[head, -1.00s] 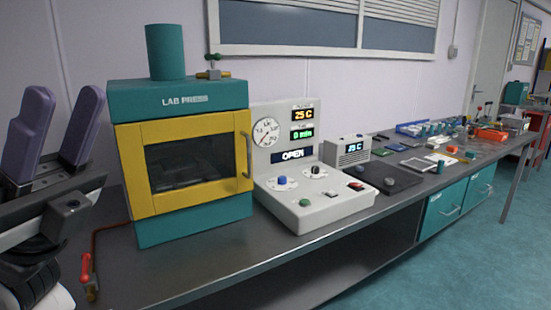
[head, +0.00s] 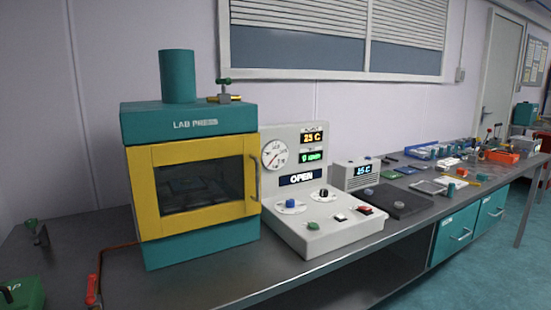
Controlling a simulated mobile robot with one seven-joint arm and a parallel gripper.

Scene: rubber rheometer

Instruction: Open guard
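The guard is the yellow-framed door (head: 194,230) with a dark window on the front of the teal lab press (head: 188,116). The guard is shut against the press. Its grey upright handle (head: 256,177) is on the right side of the frame. Dim plates show behind the window. My gripper is not in view now.
A control panel (head: 318,222) stands right of the press, with a gauge, knobs and a display reading OPEN. A red-handled valve (head: 92,291) is at the bench's front left. A green object (head: 22,293) is at the lower left corner. A dark plate (head: 402,202) lies farther right.

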